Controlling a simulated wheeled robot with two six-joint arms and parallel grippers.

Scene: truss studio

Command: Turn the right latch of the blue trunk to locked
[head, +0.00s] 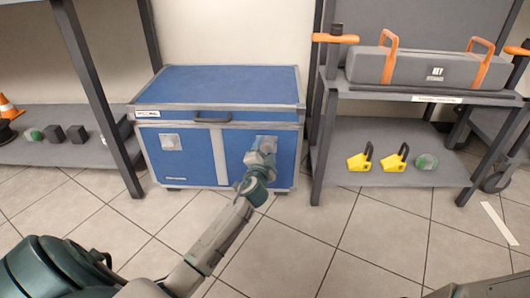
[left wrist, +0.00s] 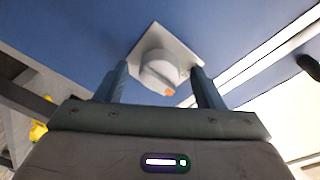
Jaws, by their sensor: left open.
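The blue trunk (head: 220,80) stands on the tiled floor with its lid down. Its left latch (head: 171,142) is a light plate on the front. Its right latch (head: 265,141) is partly hidden behind my left gripper (head: 261,158). In the left wrist view the right latch (left wrist: 160,68) shows as a pale square plate with a round knob and a small orange mark. My left gripper (left wrist: 160,85) is open, with one finger on each side of the knob. I cannot tell whether the fingers touch it. My right gripper is not in view.
A left shelf (head: 95,112) holds dark blocks (head: 76,133) and a cone (head: 8,107). The floor before the trunk is clear around my arm.

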